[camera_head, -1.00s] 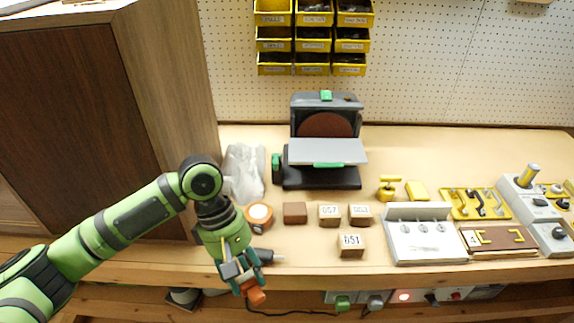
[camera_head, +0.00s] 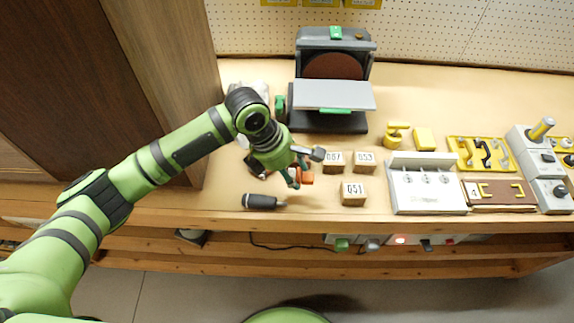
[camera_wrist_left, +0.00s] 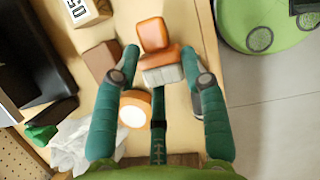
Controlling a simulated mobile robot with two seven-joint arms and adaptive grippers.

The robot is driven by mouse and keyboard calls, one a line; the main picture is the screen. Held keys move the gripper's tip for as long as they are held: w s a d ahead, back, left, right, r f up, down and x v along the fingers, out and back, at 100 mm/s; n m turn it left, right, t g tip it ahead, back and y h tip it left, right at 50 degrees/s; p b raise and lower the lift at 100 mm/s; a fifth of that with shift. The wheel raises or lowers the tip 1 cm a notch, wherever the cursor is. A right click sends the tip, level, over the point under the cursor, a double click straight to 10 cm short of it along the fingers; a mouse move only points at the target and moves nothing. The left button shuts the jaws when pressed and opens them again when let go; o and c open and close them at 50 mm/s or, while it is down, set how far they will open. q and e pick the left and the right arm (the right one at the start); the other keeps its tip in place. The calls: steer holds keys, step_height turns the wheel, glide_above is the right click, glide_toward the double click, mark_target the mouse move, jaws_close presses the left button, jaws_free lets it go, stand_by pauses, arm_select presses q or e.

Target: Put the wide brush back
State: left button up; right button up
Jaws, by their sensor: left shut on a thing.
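The wide brush (camera_head: 305,177) has an orange handle. My left gripper (camera_head: 297,174) is shut on it and holds it over the front of the bench, just left of the numbered blocks. In the left wrist view the brush (camera_wrist_left: 153,34) sits between the two green fingers (camera_wrist_left: 160,56), its orange end pointing away from my wrist and its pale grey bristle part towards it. The fingers hide part of its sides. I cannot tell its exact height above the bench. My right gripper is not in view.
A dark cylindrical tool (camera_head: 262,202) lies by the front edge. Block 051 (camera_head: 353,194) and two other numbered blocks stand right of my gripper. A disc sander (camera_head: 331,94) stands behind. In the wrist view are a tape roll (camera_wrist_left: 137,108), brown block (camera_wrist_left: 100,59) and clear bag (camera_wrist_left: 80,146).

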arm_select(q)
steer(key=w+f, duration=0.1)
steer(key=w+a+f, duration=0.1)
steer(key=w, duration=0.1)
steer(key=shift+w+a, duration=0.1)
steer(key=shift+w, duration=0.15)
steer(key=shift+f+p, duration=0.3)
steer(key=shift+f, duration=1.85)
steer(key=shift+f, duration=0.1)
steer(key=o, duration=1.1)
